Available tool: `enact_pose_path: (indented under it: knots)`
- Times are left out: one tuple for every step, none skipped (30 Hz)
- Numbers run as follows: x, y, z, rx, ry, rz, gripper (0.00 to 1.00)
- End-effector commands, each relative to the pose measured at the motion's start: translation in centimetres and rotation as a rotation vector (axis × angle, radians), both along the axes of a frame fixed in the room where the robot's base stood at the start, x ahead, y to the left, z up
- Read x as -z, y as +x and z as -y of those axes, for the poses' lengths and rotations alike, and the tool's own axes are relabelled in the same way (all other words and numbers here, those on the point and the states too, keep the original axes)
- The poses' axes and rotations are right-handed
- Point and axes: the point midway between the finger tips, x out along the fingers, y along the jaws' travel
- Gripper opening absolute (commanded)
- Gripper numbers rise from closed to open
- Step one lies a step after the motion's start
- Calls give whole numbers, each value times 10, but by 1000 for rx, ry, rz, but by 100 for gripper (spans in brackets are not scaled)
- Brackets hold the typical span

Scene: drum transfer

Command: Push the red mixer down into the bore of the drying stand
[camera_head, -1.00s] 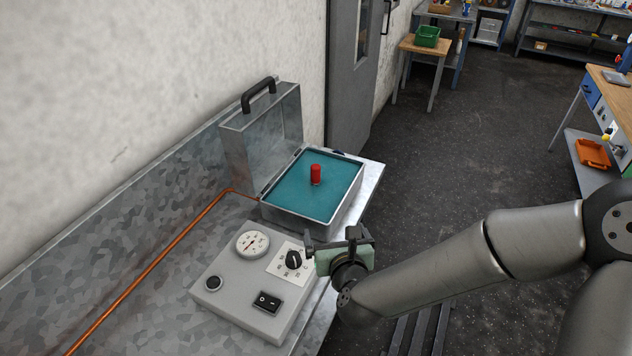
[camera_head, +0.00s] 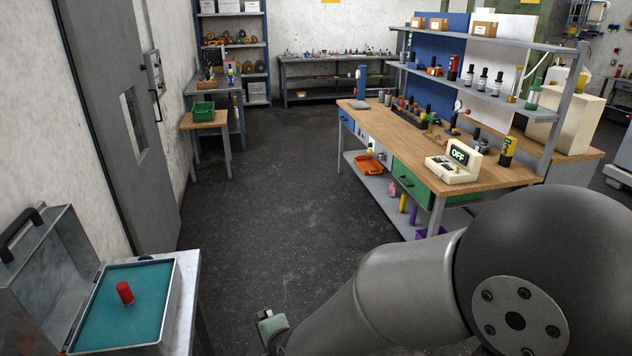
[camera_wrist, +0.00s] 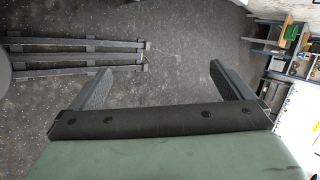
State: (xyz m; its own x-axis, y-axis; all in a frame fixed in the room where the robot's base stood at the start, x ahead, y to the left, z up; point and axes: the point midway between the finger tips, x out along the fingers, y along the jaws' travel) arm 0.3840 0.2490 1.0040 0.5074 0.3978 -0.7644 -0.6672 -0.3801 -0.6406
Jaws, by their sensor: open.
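My gripper (camera_wrist: 162,82) is open and empty in the wrist view, its two dark fingers spread over the floor. In the head view the gripper's green-grey body (camera_head: 270,328) shows low in the middle, away from the bench. A small red cylinder (camera_head: 125,292) stands in a teal-filled metal case at lower left. A dark rack (camera_head: 408,112) with several upright items stands on the wooden workbench. I cannot tell for sure which thing is the red mixer or the drying stand; no bore is clear at this distance.
The wooden workbench (camera_head: 478,180) at right carries a cream box (camera_head: 455,168) reading OFF and a raised shelf. The metal case (camera_head: 168,330) has its lid open. A small table holds a green bin (camera_head: 203,109). The dark floor (camera_head: 270,215) between is clear.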

Motion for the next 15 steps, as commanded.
enact_pose_path:
  knots:
    - [-10,2,34,-77,-138,24,100]
    - [-15,1,54,-134,-224,25,100]
    - [-21,-5,81,-214,-330,16,100]
    - [-27,-10,101,-273,-402,6,100]
    - [-33,-17,120,-335,-467,-11,100]
    - [-41,-27,144,-416,-540,-34,100]
    - [-47,-37,161,-476,-585,-56,100]
    - [-53,-46,176,-534,-621,-77,100]
    - [-60,-60,193,-609,-659,-104,100]
    - [-65,-70,204,-660,-678,-122,100]
    - [-70,-79,214,-708,-692,-139,100]
    - [-74,-91,225,-766,-704,-158,100]
    - [-78,-99,231,-803,-709,-169,100]
    - [-80,-106,236,-836,-710,-180,100]
    - [-83,-114,241,-871,-711,-190,97]
